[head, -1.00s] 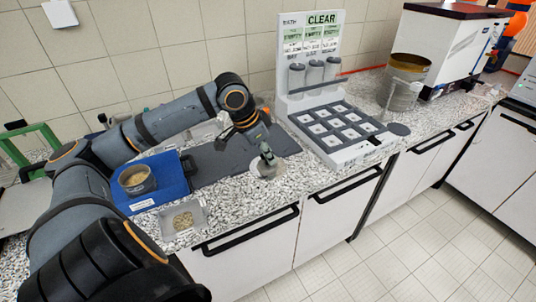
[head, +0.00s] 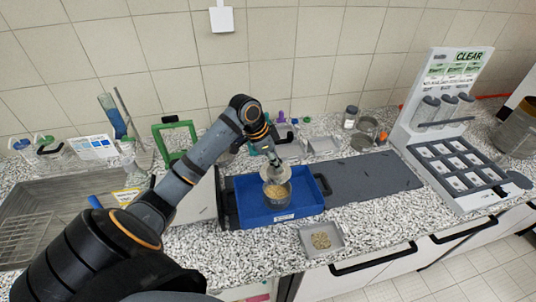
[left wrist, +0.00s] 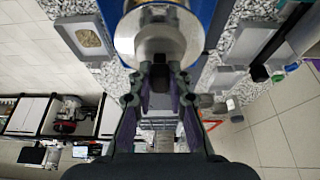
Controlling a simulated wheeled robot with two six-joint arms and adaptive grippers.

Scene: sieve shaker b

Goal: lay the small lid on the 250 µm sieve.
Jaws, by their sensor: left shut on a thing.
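The sieve (head: 278,203), a round metal pan holding tan grains, stands in the blue tray (head: 249,213). I cannot read a mesh size on it. My left gripper (head: 273,160) is shut on the small lid (head: 284,176), a pale round disc, by its knob. The lid is above the sieve and covers its back rim in the head view; the grains still show in front. In the left wrist view the lid (left wrist: 160,42) sits at the fingertips (left wrist: 160,72), with a metal rim partly visible around it. My right gripper is out of view.
A small tray of grains (head: 321,238) lies at the counter's front edge. A dark mat (head: 375,178) extends right of the blue tray, clear on top. A rack with a CLEAR board (head: 455,150) stands further right. A green frame (head: 178,140) and jars stand behind.

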